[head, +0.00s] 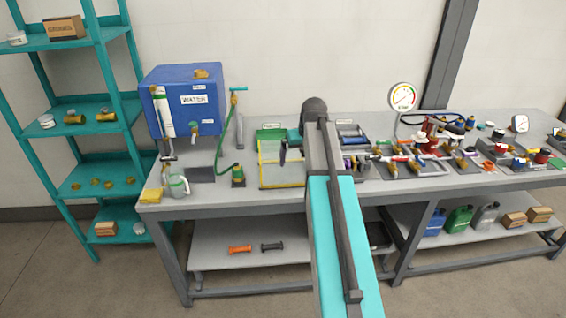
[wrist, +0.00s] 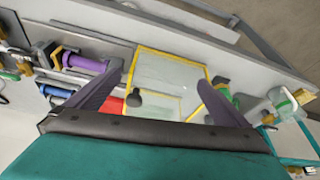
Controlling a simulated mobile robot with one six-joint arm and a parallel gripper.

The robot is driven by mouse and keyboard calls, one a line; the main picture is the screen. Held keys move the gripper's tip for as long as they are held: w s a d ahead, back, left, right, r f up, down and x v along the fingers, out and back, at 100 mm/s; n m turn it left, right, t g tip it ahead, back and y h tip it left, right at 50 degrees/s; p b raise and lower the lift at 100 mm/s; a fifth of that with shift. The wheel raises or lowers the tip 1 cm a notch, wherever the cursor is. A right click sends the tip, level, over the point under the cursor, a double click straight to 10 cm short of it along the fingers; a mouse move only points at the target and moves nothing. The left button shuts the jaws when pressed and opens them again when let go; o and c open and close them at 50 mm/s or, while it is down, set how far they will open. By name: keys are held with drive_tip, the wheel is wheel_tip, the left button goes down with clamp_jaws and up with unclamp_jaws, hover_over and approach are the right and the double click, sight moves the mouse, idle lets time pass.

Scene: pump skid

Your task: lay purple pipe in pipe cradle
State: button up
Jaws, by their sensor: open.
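My gripper (wrist: 160,78) is open and empty in the wrist view, its two dark fingers spread over a yellow-edged clear panel (wrist: 180,68). The purple pipe (wrist: 85,63) lies left of the left fingertip in the wrist view, with dark pieces at its ends. It is apart from the fingers. In the head view my arm covers most of that area, and one dark finger shows beside the yellow-edged panel. I cannot tell for certain which fixture is the pipe cradle.
A blue cylinder (wrist: 55,90) lies near the purple pipe. A blue water tank (head: 185,100) and a clear jug (head: 177,184) stand at the bench's left. Valves and a gauge (head: 403,97) crowd the right. A green-based fitting (head: 238,175) stands left of the panel.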

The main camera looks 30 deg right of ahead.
drive_tip(key=a, duration=0.7)
drive_tip(key=shift+w+r+n+b, duration=0.25)
drive_tip(key=shift+w+n+b, duration=0.05)
drive_tip(key=shift+w+b, duration=0.15)
drive_tip(key=s+a+f+n+g+y+b, duration=0.15)
drive_tip(key=s+a+f, duration=0.35)
drive_tip(key=f, duration=0.7)
drive_tip(key=s+a+f+g, duration=0.2)
drive_tip(key=s+a+f, duration=0.2)
drive_tip(key=a+f, duration=0.55)
drive_tip(key=s+a+f+n+g+b, duration=0.1)
drive_tip(key=s+a+f+g, duration=0.2)
drive_tip(key=f, duration=1.1)
drive_tip(key=s+a+f+g, duration=0.1)
drive_tip(key=s+a+f, duration=0.1)
drive_tip(key=s+f, duration=0.4)
drive_tip(key=s+a+f+g+b, duration=0.1)
drive_tip(key=s+f, duration=0.5)
drive_tip(key=s, duration=0.9)
drive_tip(key=s+a+f+g, duration=0.1)
drive_tip(key=s+a+f, duration=0.3)
drive_tip(key=s+f, duration=0.3)
drive_tip(key=s, duration=0.4)
drive_tip(key=shift+b, duration=0.3)
